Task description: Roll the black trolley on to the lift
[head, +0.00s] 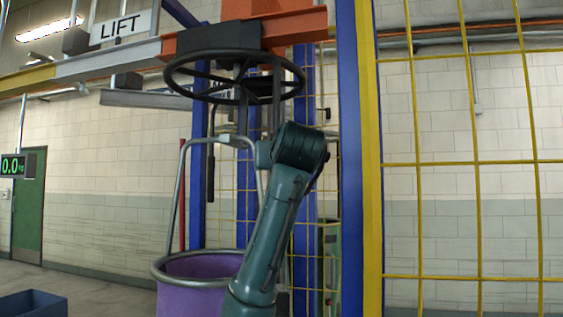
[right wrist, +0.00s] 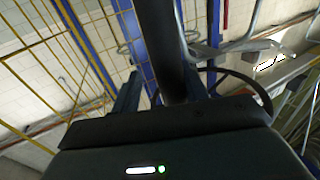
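The black trolley (head: 219,38) hangs on the overhead rail (head: 108,63), at the orange beam (head: 295,24). A black hand ring (head: 177,83) hangs below it. A LIFT sign (head: 121,28) stands above the grey rail section, left of the trolley. My right arm reaches up to the ring's near right side in the head view; its gripper is hidden there behind the arm. In the right wrist view, the right gripper (right wrist: 160,92) has its fingers apart on either side of a black bar (right wrist: 160,45), with a gap at the left finger. My left gripper is out of view.
Blue posts (head: 349,150) and yellow mesh (head: 460,160) stand to the right. A scale display (head: 13,165), a green door (head: 29,215) and a blue box (head: 33,304) are at left.

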